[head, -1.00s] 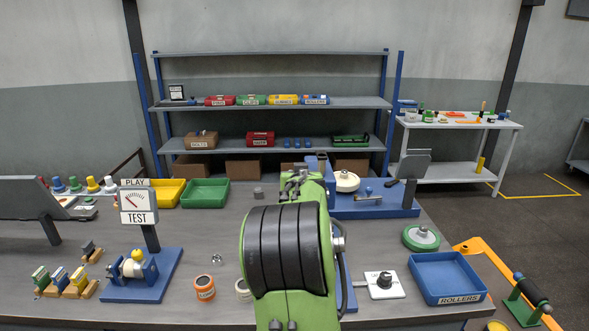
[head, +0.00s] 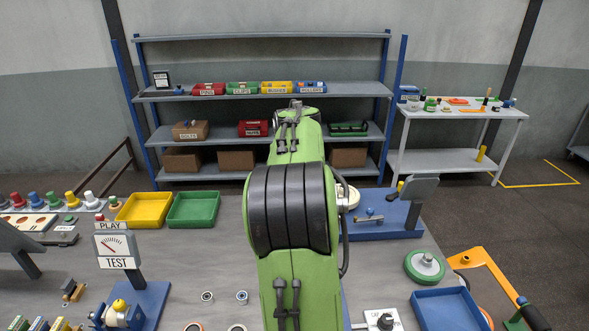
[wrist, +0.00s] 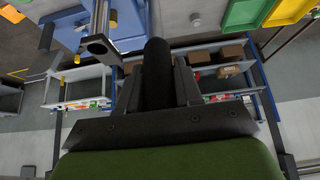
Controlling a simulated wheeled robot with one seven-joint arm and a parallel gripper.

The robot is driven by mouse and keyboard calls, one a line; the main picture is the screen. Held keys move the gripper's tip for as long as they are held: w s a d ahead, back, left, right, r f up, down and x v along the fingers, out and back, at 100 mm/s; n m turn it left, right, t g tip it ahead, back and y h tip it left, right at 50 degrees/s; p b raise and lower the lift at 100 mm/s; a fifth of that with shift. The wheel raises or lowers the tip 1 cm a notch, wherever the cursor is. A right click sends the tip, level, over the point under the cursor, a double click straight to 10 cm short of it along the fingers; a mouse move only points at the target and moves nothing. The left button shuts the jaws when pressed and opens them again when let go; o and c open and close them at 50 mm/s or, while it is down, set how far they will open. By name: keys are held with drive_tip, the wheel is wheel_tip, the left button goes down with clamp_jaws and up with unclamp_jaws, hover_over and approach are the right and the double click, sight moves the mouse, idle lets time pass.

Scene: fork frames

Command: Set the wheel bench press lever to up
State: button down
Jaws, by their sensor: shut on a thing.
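My gripper (wrist: 159,88) is shut on a black round lever handle (wrist: 157,62) in the wrist view. The handle stands out between the two dark fingers. The press's blue body (wrist: 75,28) and a grey metal part (wrist: 98,46) lie close beside it, at the upper left there. In the head view, the blue press base (head: 400,222) is right of my green arm. My arm hides the press's upright part, the lever and my gripper there. A white wheel (head: 349,197) is partly hidden beside the arm.
Yellow (head: 144,209) and green (head: 193,209) trays lie left of my arm. The TEST gauge (head: 117,245) stands at front left. A green-rimmed wheel (head: 425,266) and a blue tray (head: 451,310) are at front right. A shelf rack (head: 262,93) stands behind the bench.

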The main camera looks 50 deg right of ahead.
drive_tip(key=shift+w+d+r, duration=0.1)
drive_tip(key=shift+r, duration=0.1)
idle(0.4)
drive_tip(key=c, duration=1)
unclamp_jaws()
drive_tip(key=shift+d, duration=0.1)
drive_tip(key=shift+o, duration=0.9)
drive_tip(key=shift+w+d, duration=0.1)
drive_tip(key=shift+w, duration=0.05)
drive_tip(key=v, duration=1.5)
drive_tip(key=shift+r, duration=0.35)
drive_tip(key=shift+f, duration=0.15)
